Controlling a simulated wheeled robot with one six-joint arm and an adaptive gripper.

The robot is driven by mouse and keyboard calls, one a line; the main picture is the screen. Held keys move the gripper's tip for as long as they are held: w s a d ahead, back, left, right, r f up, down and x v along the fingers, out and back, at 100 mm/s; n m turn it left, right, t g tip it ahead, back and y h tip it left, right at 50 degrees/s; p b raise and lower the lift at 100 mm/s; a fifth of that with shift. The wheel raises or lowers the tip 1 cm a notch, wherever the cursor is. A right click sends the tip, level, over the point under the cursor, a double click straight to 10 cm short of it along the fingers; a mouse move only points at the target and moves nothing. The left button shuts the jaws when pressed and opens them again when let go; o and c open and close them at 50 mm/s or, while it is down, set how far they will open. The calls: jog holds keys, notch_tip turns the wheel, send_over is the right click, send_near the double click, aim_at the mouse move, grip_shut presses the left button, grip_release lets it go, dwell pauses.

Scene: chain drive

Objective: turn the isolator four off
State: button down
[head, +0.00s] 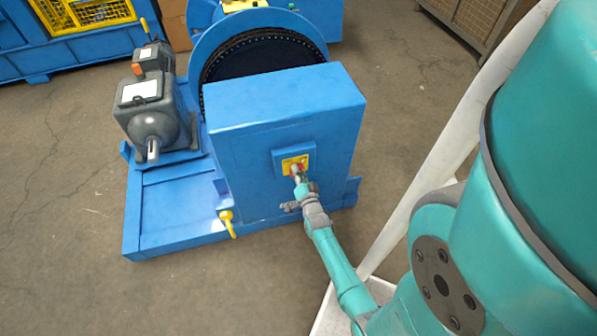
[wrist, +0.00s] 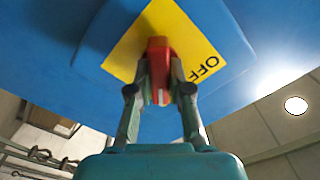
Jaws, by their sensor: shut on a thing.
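The isolator is a yellow plate (head: 288,161) on a blue box on the front of the blue cabinet. In the wrist view, the yellow plate (wrist: 126,52) sits at a slant and shows the word OFF at its right. A red handle (wrist: 157,50) stands out from its middle and points up in that view. My gripper (wrist: 160,88) is shut on the red handle, one finger on each side. In the head view, my gripper (head: 299,178) reaches the isolator from below and partly covers it. No isolator number is readable.
The blue cabinet (head: 265,105) stands on a blue base frame. A grey motor (head: 152,113) and a large chain wheel (head: 262,55) are to its left and behind. A yellow lever (head: 228,220) sticks out low on the left. The floor (head: 70,210) at left is clear.

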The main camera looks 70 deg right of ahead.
jog(key=shift+n, duration=0.4)
jog(key=n, duration=0.3)
jog(key=shift+n, duration=0.4)
jog(key=n, duration=0.4)
jog(key=shift+w+a+n, duration=0.1)
jog(key=shift+a+n, duration=0.05)
jog(key=shift+n, duration=0.15)
jog(key=n, duration=0.8)
jog(key=shift+w+a, duration=0.1)
jog(key=shift+n, duration=0.5)
jog(key=c, duration=1.1)
grip_release()
